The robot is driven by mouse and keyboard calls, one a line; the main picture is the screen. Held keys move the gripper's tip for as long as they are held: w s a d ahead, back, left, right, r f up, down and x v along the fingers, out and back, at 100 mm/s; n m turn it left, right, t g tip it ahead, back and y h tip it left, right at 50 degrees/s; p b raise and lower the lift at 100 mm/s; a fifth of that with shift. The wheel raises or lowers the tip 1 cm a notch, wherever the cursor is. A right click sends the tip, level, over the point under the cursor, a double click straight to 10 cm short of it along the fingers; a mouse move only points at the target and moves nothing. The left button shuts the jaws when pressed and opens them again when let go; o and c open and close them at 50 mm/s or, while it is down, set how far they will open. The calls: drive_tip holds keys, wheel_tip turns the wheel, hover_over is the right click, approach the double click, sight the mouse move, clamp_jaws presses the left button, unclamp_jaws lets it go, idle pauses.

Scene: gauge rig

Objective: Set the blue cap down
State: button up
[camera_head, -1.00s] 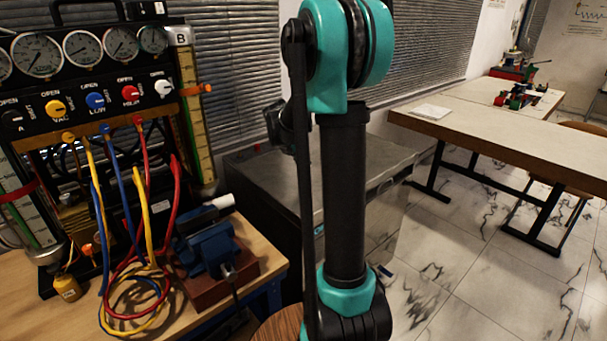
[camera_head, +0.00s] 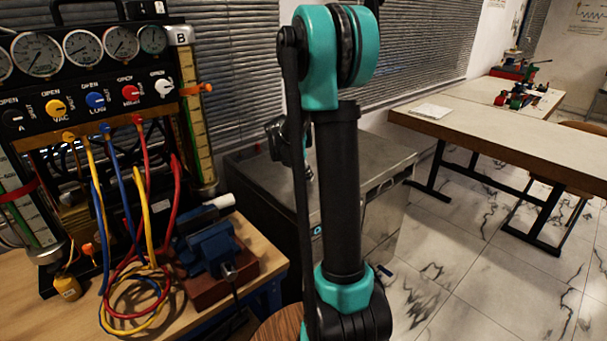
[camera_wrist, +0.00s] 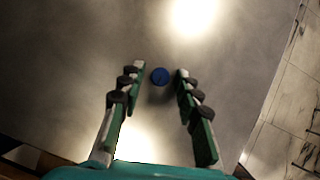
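The blue cap (camera_wrist: 160,76) shows in the wrist view as a small round disc against a grey metal surface. It sits between the tips of my gripper (camera_wrist: 160,70). The two fingers are spread, with a visible gap on each side of the cap, so the gripper looks open. The cap appears to rest on the grey surface, with a faint shadow beside it. In the head view the cap does not show, and my arm hides most of the gripper.
The grey metal cabinet top (camera_head: 375,155) is mostly clear. To its left is a wooden bench (camera_head: 262,250) with a blue vise (camera_head: 212,250), coiled hoses and a gauge panel (camera_head: 90,85). A long table (camera_head: 500,125) stands at the right.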

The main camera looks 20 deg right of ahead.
drive_tip(key=shift+r, duration=0.15)
drive_tip(key=v, duration=1.2)
idle(1.3)
